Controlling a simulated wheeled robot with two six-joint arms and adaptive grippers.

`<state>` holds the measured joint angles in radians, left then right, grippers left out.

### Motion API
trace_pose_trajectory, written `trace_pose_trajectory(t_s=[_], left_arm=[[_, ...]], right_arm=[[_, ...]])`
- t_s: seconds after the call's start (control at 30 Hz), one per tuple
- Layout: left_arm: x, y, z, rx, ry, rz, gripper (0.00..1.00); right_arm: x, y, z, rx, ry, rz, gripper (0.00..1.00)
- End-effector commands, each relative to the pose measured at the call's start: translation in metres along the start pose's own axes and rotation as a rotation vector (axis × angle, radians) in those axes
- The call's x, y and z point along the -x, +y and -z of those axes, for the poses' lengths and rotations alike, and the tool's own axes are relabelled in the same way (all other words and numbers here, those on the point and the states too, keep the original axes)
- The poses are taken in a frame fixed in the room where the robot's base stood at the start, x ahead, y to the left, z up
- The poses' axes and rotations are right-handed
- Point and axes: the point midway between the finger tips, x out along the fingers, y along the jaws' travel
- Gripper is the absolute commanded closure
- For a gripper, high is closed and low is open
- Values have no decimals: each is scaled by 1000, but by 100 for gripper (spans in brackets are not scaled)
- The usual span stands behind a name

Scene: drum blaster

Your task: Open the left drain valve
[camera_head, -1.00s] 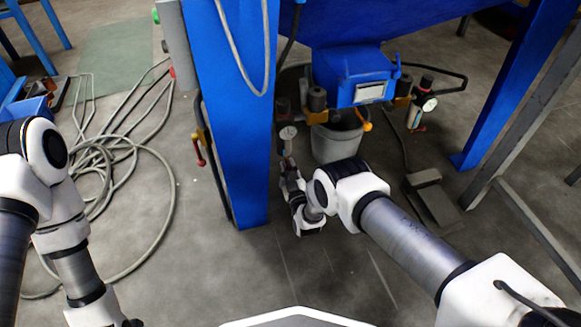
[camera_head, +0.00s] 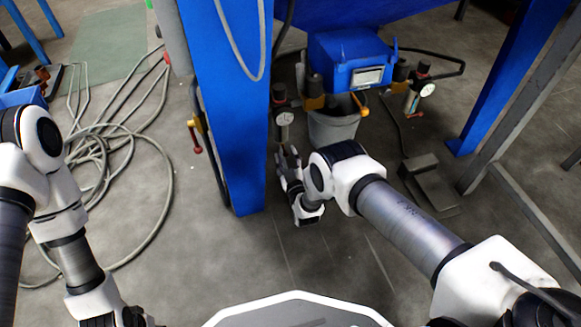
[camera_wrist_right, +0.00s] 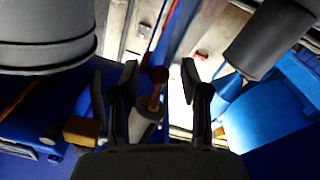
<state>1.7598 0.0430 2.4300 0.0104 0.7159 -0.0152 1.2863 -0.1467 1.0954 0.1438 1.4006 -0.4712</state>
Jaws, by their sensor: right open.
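The left pressure regulator with its round gauge (camera_head: 284,118) hangs beside the blue column, left of the grey bucket. My right gripper (camera_head: 288,154) is just below this gauge, with its fingers apart and empty. In the right wrist view a dark red knob (camera_wrist_right: 158,75) on a reddish stem, with a grey cylinder (camera_wrist_right: 143,122) beside it, shows between the open fingers. I cannot tell whether either finger touches it. In the head view this knob is hidden or too small to make out.
The grey bucket (camera_head: 334,126) stands right of my right gripper, under the blue box (camera_head: 350,62). The blue column (camera_head: 228,120) is close on the left, with a red-handled valve (camera_head: 195,140) on its side. A second gauge (camera_head: 427,90) and a pedal (camera_head: 430,183) are farther right.

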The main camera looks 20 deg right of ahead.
Motion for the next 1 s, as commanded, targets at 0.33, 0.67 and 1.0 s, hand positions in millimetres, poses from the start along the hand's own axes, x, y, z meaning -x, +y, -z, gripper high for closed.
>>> trace_pose_trajectory(t_s=[0.33, 0.67, 1.0], left_arm=[[0, 0, 0, 0, 0, 0, 60], [0, 0, 0, 0, 0, 0, 60], [14, 0, 0, 0, -2, 0, 60]], right_arm=[[84, -1, 0, 1, -4, 3, 55], [108, 0, 0, 1, 0, 1, 55], [113, 1, 4, -10, 9, 32, 67]])
